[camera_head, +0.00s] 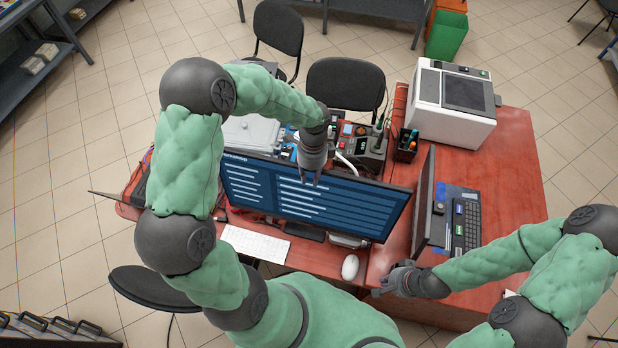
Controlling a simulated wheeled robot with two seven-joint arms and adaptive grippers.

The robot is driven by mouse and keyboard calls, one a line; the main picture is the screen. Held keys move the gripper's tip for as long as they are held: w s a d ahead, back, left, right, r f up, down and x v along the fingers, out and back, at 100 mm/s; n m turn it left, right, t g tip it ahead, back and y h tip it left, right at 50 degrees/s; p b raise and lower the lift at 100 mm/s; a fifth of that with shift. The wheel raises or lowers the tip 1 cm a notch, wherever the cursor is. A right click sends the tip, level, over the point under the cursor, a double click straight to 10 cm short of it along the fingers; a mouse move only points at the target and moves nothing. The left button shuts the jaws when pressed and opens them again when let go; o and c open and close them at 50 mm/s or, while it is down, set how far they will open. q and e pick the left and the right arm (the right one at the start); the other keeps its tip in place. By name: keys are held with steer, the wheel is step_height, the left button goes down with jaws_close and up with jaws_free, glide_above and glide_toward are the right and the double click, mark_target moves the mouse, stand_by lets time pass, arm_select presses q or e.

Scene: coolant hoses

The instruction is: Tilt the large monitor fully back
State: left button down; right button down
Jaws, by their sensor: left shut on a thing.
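The large monitor (340,207) stands on the red desk with its lit blue screen facing me. Its screen leans so that I see it from above. My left gripper (314,178) reaches down over the monitor's top edge near the middle and is shut on it. The fingers cover a small part of the frame and screen. My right gripper (379,292) is low at the desk's front edge, right of the white mouse. It is apart from the large monitor, and its fingers are too small to read.
A white keyboard (255,244) and a mouse (350,266) lie before the monitor. A second, thinner monitor (424,205) stands right of it, beside a dark keyboard (466,224). A white machine (450,103) and pen cup (406,145) stand behind. Cluttered equipment (362,140) lies behind the large monitor.

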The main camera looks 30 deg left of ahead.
arm_select(q)
steer(key=shift+g, duration=0.4)
steer(key=w, duration=0.2)
steer(key=w+a, duration=0.1)
steer(key=w, duration=0.2)
steer(key=shift+w+a, duration=0.15)
steer(key=shift+a, duration=0.05)
steer(key=c, duration=1.3)
jaws_free()
steer(key=shift+o, duration=1.4)
steer(key=shift+w, duration=0.1)
steer(key=shift+f, duration=0.1)
